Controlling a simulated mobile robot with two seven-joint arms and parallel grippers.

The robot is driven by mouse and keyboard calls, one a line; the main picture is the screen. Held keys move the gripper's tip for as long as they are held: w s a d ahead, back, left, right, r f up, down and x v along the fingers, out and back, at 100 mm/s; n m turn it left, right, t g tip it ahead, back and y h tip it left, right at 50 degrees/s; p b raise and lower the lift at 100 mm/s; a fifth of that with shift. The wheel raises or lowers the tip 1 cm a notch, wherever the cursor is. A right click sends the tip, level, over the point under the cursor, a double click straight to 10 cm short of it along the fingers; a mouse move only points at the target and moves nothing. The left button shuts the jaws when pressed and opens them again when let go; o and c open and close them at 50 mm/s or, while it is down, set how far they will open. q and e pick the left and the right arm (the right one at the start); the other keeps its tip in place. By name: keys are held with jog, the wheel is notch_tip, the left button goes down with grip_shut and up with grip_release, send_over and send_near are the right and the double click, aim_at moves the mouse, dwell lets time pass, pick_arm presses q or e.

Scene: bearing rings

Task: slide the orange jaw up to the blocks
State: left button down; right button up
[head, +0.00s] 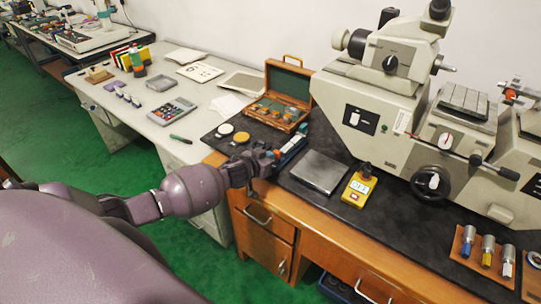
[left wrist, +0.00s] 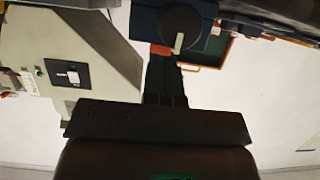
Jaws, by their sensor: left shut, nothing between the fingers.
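A small blue fixture (head: 291,150) with light pieces along its top lies near the front edge of the dark bench mat, left of a grey metal plate. A small orange part (head: 277,153), which looks like the orange jaw, shows at its near left end. It also shows in the left wrist view (left wrist: 160,50), beside a dark round knob (left wrist: 180,28). My left gripper (head: 268,160) is shut and empty, right at this end of the fixture; I cannot tell whether it touches the orange jaw. The blocks are too small to make out singly. My right gripper is not in view.
The grey plate (head: 320,171) and a yellow device (head: 358,186) lie to the right, before a large machine (head: 390,100). An open wooden case (head: 284,95) stands behind. Two round discs (head: 233,133) lie to the left on the mat.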

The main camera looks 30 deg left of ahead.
pick_arm(q)
jog(key=shift+s, duration=0.25)
jog(key=shift+s+r+p, duration=0.2)
jog(key=shift+r+p, duration=0.75)
jog(key=shift+r, duration=0.05)
jog(key=shift+s+r, duration=0.3)
jog(key=shift+r, duration=0.65)
